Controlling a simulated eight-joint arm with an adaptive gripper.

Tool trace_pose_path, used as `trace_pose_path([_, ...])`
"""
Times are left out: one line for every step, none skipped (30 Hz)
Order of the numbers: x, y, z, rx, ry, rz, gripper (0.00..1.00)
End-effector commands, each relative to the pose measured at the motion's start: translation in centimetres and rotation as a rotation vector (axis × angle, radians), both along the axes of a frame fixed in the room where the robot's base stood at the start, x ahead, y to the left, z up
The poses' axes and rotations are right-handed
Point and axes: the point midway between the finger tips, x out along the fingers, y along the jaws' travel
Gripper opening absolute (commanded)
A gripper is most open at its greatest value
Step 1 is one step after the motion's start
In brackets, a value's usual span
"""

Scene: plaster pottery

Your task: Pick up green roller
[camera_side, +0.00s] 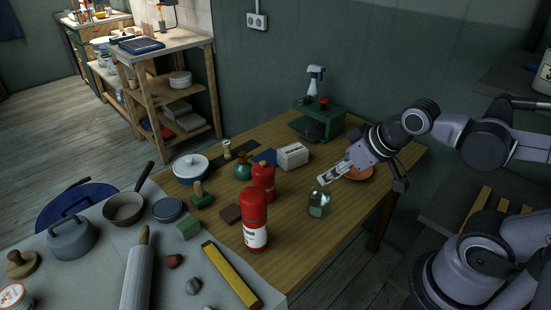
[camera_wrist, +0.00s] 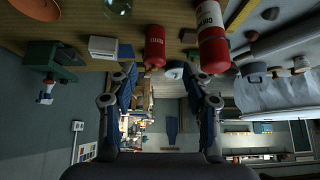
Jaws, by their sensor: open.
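A dark green tool with an upright handle and a cylinder-like base, which looks like the green roller (camera_side: 201,198), stands on the wooden table left of the red cylinders in the side view. My gripper (camera_side: 328,175) is at the right part of the table, above and just behind a glass jar, well to the right of the roller. In the wrist view my gripper (camera_wrist: 161,82) has its two fingers wide apart, with nothing between them.
Two red cylinders (camera_side: 255,220) stand between my gripper and the roller. A glass jar (camera_side: 318,204), white box (camera_side: 292,156), orange dish (camera_side: 359,172) and green press (camera_side: 318,121) are nearby.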

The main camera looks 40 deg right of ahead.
Motion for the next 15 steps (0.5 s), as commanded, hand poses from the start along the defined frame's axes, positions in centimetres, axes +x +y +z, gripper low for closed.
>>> trace_pose_path([0.2,0.0,0.1,-0.006,0.002,0.008,0.5])
trace_pose_path([0.3,0.1,0.3,-0.012,0.004,0.017,0.5])
trace_pose_path([0.7,0.1,0.6,-0.024,0.008,0.034,0.5])
trace_pose_path([1.0,0.2,0.9,-0.038,0.012,0.054,0.5])
trace_pose_path([1.4,0.3,1.2,-0.055,0.017,0.075,0.5])
trace_pose_path([2.1,0.4,1.7,-0.081,0.025,0.112,0.5])
trace_pose_path([2.7,0.5,2.1,-0.104,0.033,0.142,0.5])
trace_pose_path([3.4,0.6,2.5,-0.13,0.042,0.176,0.5])
trace_pose_path([4.3,0.8,3.1,-0.164,0.052,0.227,0.5])
trace_pose_path([5.1,1.0,3.5,-0.191,0.061,0.264,0.5])
trace_pose_path([5.8,1.1,3.8,-0.217,0.071,0.301,0.5])
trace_pose_path([6.8,1.4,4.2,-0.253,0.082,0.351,0.5])
trace_pose_path([7.6,1.6,4.5,-0.279,0.091,0.389,0.5])
trace_pose_path([8.3,1.8,4.8,-0.304,0.1,0.427,0.5])
trace_pose_path([9.4,2.0,5.1,-0.337,0.111,0.477,0.5])
